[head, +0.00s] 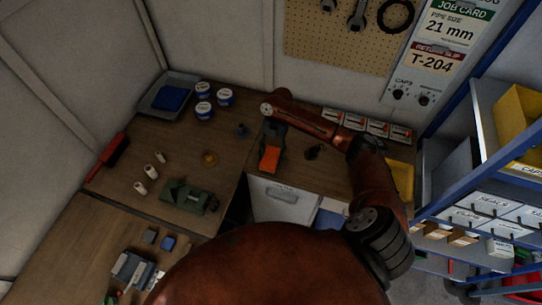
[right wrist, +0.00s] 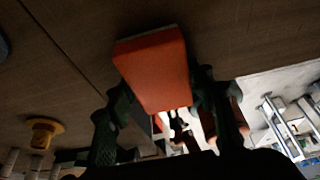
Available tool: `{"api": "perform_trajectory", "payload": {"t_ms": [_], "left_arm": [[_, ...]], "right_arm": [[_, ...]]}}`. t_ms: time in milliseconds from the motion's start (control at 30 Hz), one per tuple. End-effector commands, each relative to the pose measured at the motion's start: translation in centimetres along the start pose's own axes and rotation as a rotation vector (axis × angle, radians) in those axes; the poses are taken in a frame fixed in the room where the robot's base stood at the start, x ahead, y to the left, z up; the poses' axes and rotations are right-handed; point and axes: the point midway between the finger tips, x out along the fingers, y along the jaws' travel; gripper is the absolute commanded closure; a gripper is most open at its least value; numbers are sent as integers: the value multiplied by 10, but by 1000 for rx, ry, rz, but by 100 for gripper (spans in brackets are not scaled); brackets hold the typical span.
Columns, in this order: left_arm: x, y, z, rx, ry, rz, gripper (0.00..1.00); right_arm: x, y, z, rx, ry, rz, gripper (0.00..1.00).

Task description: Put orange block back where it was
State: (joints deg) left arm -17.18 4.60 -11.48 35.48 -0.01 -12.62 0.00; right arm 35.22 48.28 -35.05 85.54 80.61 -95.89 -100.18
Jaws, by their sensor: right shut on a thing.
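The orange block (head: 270,159) is at the front end of my right gripper (head: 271,147), over the wooden bench near the seam between two bench tops. In the right wrist view the orange block (right wrist: 155,68) sits between the two dark fingers of my right gripper (right wrist: 160,92), which is shut on it. The block's far end sticks out past the fingers. I cannot tell whether it touches the bench. My left gripper is out of view.
Boxes line the back edge. A grey tray (head: 151,104) stands back left. A shelf rack (head: 480,190) is right.

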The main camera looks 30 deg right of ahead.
Motion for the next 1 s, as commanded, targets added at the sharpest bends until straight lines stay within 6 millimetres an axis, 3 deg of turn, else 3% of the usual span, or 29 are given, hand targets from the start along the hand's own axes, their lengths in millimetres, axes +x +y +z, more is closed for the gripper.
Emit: {"api": "perform_trajectory", "payload": {"t_ms": [400, 433, 600, 667, 1000], "left_arm": [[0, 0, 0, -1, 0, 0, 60], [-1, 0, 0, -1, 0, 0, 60], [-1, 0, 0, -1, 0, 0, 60], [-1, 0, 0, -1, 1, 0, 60], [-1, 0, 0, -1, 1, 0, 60]], "right_arm": [[7, 0, 3, 0, 0, 2, 74], [7, 0, 3, 0, -1, 2, 49], [6, 0, 3, 0, -1, 2, 38], [6, 0, 3, 0, -1, 2, 34], [2, 1, 2, 0, -2, 2, 34]]}}
